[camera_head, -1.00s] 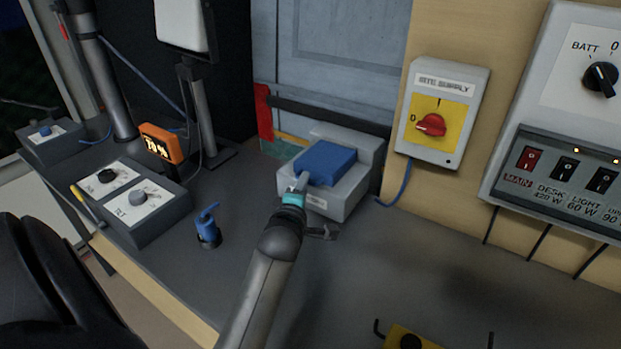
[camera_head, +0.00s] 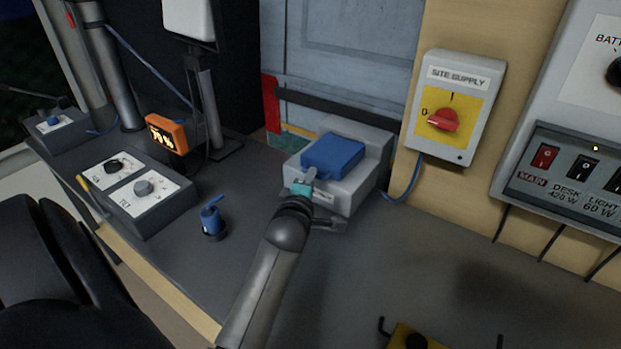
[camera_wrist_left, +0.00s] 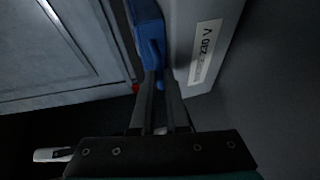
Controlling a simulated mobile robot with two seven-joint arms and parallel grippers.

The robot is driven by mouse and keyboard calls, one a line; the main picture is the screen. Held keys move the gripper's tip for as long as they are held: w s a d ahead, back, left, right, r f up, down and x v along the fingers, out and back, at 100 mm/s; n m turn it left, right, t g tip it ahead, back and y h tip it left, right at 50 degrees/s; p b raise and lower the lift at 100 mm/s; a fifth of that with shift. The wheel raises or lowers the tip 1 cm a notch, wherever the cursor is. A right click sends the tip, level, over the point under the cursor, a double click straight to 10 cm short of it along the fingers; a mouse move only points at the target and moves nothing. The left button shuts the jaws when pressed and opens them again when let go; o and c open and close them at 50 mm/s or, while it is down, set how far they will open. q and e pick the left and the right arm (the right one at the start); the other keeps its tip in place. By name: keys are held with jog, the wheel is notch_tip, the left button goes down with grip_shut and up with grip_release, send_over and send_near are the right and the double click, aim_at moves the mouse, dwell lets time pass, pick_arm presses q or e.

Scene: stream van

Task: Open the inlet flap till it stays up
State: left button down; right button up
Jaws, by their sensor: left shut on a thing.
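The inlet is a light grey box (camera_head: 347,195) on the bench against the back wall, with a blue flap (camera_head: 333,157) on its top. The flap lies down or nearly so; I cannot tell whether its front edge is slightly raised. My left gripper (camera_head: 306,180) is at the flap's front edge, shut on its front lip. In the left wrist view the two fingers (camera_wrist_left: 161,90) close around a small blue part below the blue flap (camera_wrist_left: 147,30), beside the inlet's white 230 V label (camera_wrist_left: 205,52). The contact itself is partly hidden. My right gripper is not in view.
A site supply box (camera_head: 455,108) with a red switch is on the wall right of the inlet. The bench right of my arm is mostly clear.

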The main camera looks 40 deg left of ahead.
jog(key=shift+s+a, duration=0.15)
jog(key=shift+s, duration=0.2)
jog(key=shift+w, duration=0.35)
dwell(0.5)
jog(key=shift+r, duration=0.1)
